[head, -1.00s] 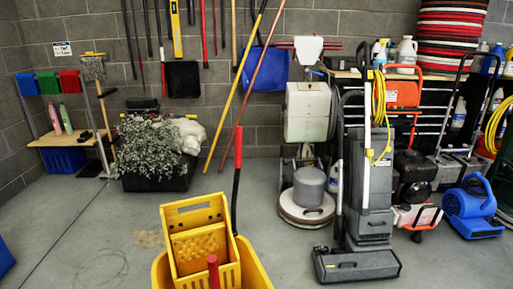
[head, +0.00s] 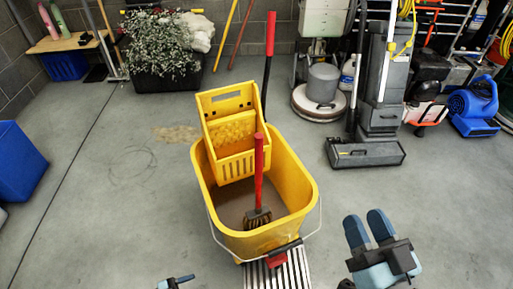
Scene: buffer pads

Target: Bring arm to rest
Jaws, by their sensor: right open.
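My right gripper (head: 366,222) shows at the lower right, its two blue fingers apart with nothing between them. It is to the right of the yellow mop bucket, with a gap between them in the picture. My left gripper (head: 176,282) barely shows at the bottom edge, left of the bucket. Most of it is cut off, so I cannot tell whether its jaws are open or shut. No buffer pads show in the view now.
The yellow mop bucket (head: 305,185) stands close in front, with a red-handled brush (head: 259,175) in it. A grey floor machine (head: 365,150) and a blue blower (head: 472,110) stand behind right. A blue bin (head: 15,165) is at left. Floor between is clear.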

